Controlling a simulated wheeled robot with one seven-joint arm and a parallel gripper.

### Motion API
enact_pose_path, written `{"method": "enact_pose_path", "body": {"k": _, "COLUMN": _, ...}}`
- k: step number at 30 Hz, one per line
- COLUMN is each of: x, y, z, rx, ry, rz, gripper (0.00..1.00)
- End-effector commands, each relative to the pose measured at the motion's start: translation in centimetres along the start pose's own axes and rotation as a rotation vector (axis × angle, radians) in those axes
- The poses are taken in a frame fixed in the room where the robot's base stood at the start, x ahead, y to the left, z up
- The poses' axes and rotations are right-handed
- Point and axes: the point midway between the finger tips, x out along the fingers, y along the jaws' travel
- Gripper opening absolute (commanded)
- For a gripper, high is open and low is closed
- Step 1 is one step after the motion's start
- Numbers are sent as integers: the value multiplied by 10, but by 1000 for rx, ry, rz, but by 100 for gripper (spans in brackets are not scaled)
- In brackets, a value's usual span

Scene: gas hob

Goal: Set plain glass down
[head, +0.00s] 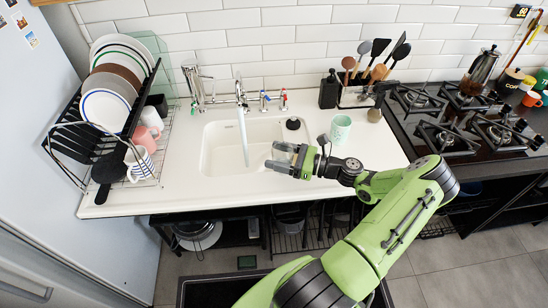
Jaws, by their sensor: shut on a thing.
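My gripper (281,158) is over the right part of the sink, near the basin's right edge. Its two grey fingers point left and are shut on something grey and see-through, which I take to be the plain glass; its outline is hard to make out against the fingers. I cannot tell how high above the counter it is held. A pale mint cup (340,129) stands upright on the white counter (376,150), to the right of and behind my gripper, apart from it.
The white sink basin (222,150) and tap (241,100) lie to the left. A dish rack (150,165) with plates and mugs stands at far left. A utensil holder (352,96) and dark bottle (328,92) stand behind. The gas hob (462,125) is right.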

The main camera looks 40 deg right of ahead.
Motion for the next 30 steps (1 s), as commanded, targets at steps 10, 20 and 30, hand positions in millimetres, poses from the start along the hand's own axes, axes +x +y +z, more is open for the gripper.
{"method": "enact_pose_path", "body": {"k": 10, "x": 0, "y": 0, "z": -42, "rx": -1, "ry": -1, "rz": 1, "gripper": 0}}
{"method": "enact_pose_path", "body": {"k": 20, "x": -1, "y": 0, "z": -68, "rx": -1, "ry": -1, "rz": 1, "gripper": 0}}
{"method": "enact_pose_path", "body": {"k": 30, "x": -1, "y": 0, "z": -66, "rx": -1, "ry": -1, "rz": 1, "gripper": 0}}
